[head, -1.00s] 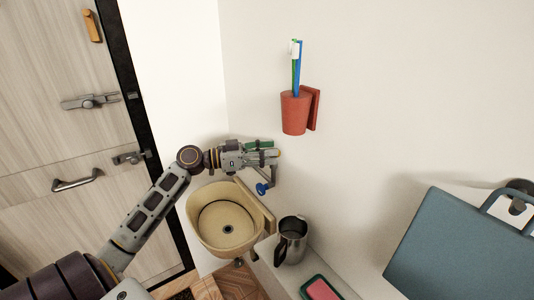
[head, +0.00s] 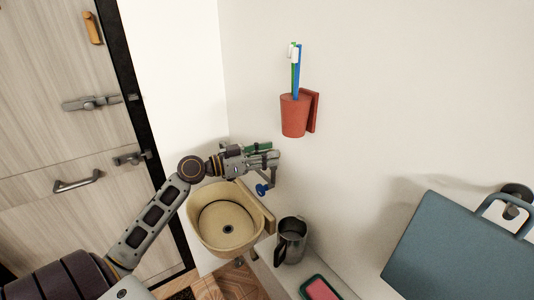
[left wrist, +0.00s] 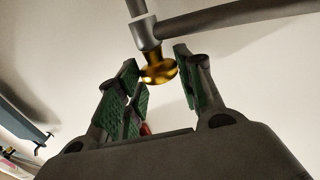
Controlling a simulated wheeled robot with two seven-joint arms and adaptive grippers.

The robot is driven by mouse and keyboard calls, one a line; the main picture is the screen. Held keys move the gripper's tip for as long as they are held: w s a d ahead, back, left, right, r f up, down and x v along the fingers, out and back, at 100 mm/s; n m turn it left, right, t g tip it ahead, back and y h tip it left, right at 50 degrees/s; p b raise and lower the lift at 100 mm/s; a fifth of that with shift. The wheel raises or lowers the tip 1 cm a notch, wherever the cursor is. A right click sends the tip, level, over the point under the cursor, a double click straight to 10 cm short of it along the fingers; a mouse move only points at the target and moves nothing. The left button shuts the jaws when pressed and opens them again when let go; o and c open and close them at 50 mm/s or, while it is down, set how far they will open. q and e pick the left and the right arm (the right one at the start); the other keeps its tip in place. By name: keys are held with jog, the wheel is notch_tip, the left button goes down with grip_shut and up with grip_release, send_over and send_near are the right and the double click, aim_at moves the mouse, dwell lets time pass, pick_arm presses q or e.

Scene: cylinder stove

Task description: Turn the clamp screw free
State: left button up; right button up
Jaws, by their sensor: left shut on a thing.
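The clamp screw (left wrist: 159,70) shows in the left wrist view as a gold, round-headed knob at the end of a grey fitting on a pipe. My left gripper (left wrist: 160,84) has its green-padded fingers on both sides of this knob and is shut on it. In the head view my left gripper (head: 268,156) is by the wall above the basin, and its fingers hide the screw there. My right gripper is in neither view.
A beige basin (head: 195,218) hangs below my left gripper, with a blue-handled tap (head: 262,190) beside it. A red cup (head: 294,115) with toothbrushes is on the wall above. A metal jug (head: 291,240) and soap dish (head: 320,288) stand lower right.

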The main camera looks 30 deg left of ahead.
pick_arm(q)
jog(key=n+t+y+p, duration=0.1)
jog(key=p, duration=0.1)
jog(key=n+y+p, duration=0.1)
jog(key=y+p, duration=0.1)
jog(key=n+t+y+p, duration=0.1)
jog(key=y+p, duration=0.1)
jog(key=shift+s+d+r+n+t, duration=0.1)
jog(key=shift+s+d+n+t, duration=0.05)
jog(key=shift+d+n+t, duration=0.2)
jog(key=n+y+p, duration=0.2)
jog(key=y, duration=0.1)
jog(key=shift+d+p, duration=0.2)
jog(key=shift+p, duration=0.1)
jog(key=shift+t+y, duration=0.25)
jog(key=shift+y, duration=0.05)
jog(key=shift+d+n+y+p, duration=0.15)
jog(key=shift+n+y+p, duration=0.2)
jog(key=shift+n+y, duration=0.75)
jog(key=shift+d+n+y, duration=0.1)
jog(key=shift+n+y, duration=0.15)
jog(key=shift+y, duration=0.65)
